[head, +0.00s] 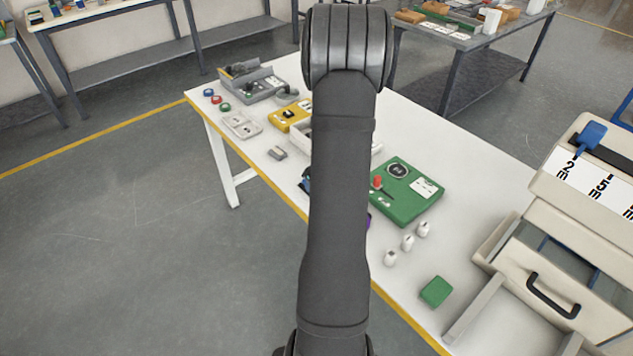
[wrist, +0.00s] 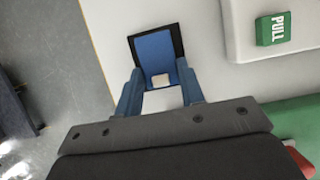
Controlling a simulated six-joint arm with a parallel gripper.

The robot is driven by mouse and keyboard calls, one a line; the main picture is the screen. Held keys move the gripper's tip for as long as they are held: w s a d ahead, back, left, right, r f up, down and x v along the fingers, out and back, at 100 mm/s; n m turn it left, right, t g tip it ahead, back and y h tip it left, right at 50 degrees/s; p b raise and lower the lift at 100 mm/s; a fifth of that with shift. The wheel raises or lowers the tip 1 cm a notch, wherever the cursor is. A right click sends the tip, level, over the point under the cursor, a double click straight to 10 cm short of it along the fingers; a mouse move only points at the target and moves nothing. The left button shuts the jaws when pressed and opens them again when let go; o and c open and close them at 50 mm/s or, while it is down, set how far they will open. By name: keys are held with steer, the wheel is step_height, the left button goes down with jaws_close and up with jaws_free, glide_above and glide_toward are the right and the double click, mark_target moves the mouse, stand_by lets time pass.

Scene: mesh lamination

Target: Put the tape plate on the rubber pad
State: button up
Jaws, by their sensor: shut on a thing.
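In the wrist view, the tape plate (wrist: 155,47) is a flat blue rectangle with a small pale block (wrist: 161,81) at its near end. My gripper (wrist: 160,84) has its two blue fingers on either side of that near end and is shut on the plate. The black rubber pad (wrist: 178,40) shows as a dark border along the plate's far and right edges. The plate covers most of it from this view. I cannot tell whether the plate touches the pad. In the head view my arm hides nearly all of the gripper, plate and pad.
A white box with a green PULL tag (wrist: 273,28) is right of the plate. In the head view, a green box (head: 410,200) with a red knob, white pegs (head: 407,243) and a green block (head: 436,291) stand right of my arm. A drawer unit (head: 560,262) is at far right.

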steer(key=shift+f, duration=0.15)
steer(key=o, duration=1.1)
steer(key=shift+c, duration=0.2)
steer(key=v, duration=1.2)
steer(key=shift+r, duration=0.2)
steer(key=x, duration=1.2)
steer(key=shift+f, duration=0.15)
